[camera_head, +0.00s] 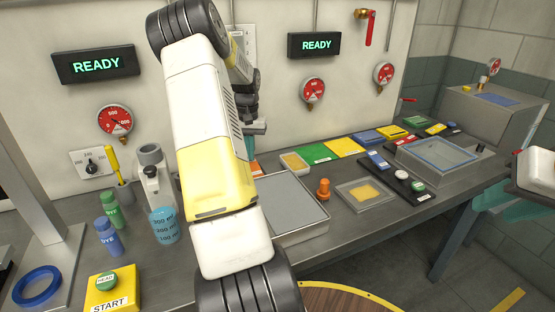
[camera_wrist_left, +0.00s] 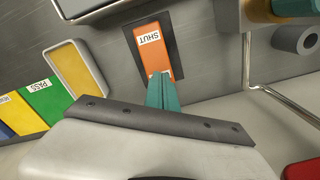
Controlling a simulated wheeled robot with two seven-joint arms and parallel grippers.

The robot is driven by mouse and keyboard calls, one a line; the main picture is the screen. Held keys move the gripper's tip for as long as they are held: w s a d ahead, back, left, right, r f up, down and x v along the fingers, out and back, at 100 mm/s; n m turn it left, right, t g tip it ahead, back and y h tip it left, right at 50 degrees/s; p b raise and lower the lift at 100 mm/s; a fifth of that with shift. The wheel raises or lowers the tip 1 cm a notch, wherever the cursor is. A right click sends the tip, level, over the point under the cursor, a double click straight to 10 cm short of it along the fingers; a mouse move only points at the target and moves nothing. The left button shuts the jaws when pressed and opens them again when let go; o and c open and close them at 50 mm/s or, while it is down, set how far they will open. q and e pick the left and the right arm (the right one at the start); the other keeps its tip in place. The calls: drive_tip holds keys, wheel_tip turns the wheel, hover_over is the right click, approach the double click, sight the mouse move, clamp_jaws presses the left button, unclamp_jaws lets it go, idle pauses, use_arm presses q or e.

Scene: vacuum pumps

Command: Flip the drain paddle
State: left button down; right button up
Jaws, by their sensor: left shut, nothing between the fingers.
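The drain paddle is an orange plate marked SHUT (camera_wrist_left: 150,52), lying in a dark recess or base on the grey bench in the left wrist view. In the head view only a small orange piece (camera_head: 256,168) of it shows beside my arm. My left gripper (camera_wrist_left: 160,76) has its teal fingers shut and empty, with the tips at the paddle's near end; I cannot tell whether they touch it. In the head view my left gripper (camera_head: 256,127) is partly hidden by its own arm. My right gripper (camera_head: 500,196) is partly in view at the right edge, its jaws unclear.
A shallow yellow tray (camera_wrist_left: 78,72) and coloured plates lie left of the paddle in the wrist view. A bent metal rod (camera_wrist_left: 250,75) stands to its right. In the head view, a grey tray (camera_head: 300,232), an orange knob (camera_head: 323,188) and a blue beaker (camera_head: 164,226) surround my arm.

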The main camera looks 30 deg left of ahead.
use_arm(q)
drive_tip(key=shift+f, duration=0.65)
drive_tip(key=shift+r, duration=3.55)
